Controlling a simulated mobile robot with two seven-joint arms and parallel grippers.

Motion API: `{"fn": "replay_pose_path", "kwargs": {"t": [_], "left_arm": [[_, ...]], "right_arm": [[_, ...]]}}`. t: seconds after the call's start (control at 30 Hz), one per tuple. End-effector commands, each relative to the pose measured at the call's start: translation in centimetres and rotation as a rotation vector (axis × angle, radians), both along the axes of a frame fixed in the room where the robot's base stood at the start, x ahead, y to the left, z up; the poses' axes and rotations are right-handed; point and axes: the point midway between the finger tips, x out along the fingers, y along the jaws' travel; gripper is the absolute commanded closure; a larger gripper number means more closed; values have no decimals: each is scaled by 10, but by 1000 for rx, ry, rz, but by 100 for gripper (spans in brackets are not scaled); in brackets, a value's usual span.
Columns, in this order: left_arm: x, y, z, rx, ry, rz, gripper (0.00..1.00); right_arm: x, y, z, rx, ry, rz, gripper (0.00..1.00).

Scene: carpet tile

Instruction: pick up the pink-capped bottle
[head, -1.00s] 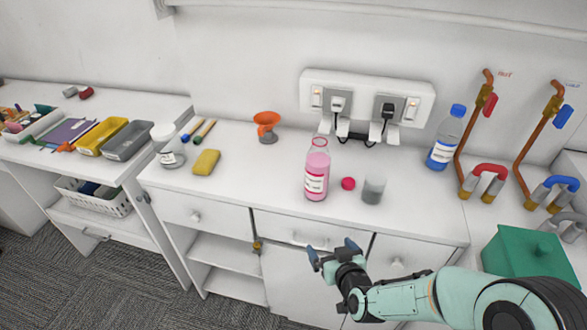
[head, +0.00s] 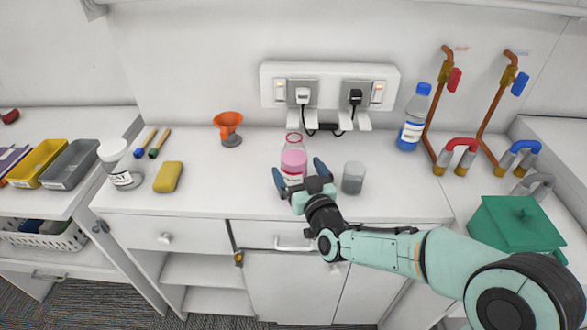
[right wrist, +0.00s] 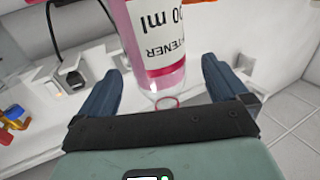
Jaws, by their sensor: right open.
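The bottle (head: 293,158) of pink liquid stands upright on the white counter, with a pink-red ring at its clear neck. A white label on it shows large in the right wrist view (right wrist: 165,45), where the bottle appears inverted. My right gripper (head: 300,172) is open in front of the bottle, one blue fingertip on each side of its outline. In the right wrist view the fingers (right wrist: 163,70) stand apart, with visible gaps to the bottle. The gripper hides the bottle's lower part in the head view. My left gripper is not in view.
A grey cup (head: 353,178) stands close right of the gripper. A blue-capped bottle (head: 413,118) and copper taps are farther right, beside a green box (head: 515,226). An orange funnel (head: 228,127), yellow sponge (head: 168,177) and white-capped jar (head: 119,165) stand left. Sockets with plugs are behind.

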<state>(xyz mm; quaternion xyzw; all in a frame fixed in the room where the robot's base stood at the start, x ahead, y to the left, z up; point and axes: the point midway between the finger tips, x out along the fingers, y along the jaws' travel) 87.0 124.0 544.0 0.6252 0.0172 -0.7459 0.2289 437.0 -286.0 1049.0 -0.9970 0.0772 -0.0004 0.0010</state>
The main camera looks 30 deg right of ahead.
Motion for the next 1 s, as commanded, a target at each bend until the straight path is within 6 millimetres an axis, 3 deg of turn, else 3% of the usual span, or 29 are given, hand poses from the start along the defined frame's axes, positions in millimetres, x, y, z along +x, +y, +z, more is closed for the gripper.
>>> {"fn": "replay_pose_path", "kwargs": {"t": [0.17,0.43,0.73,0.77,0.97,1.0], "left_arm": [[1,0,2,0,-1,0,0],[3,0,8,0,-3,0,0],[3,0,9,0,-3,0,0],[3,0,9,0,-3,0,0],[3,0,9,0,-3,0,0],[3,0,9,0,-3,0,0]], "right_arm": [[13,-3,-1,-2,2,0,0],[50,-10,-2,-2,1,0,0],[55,-11,-3,0,1,0,0],[55,-11,-3,0,1,0,6],[55,-11,-3,0,1,0,72],[55,-11,-1,-1,-4,0,77]]}}
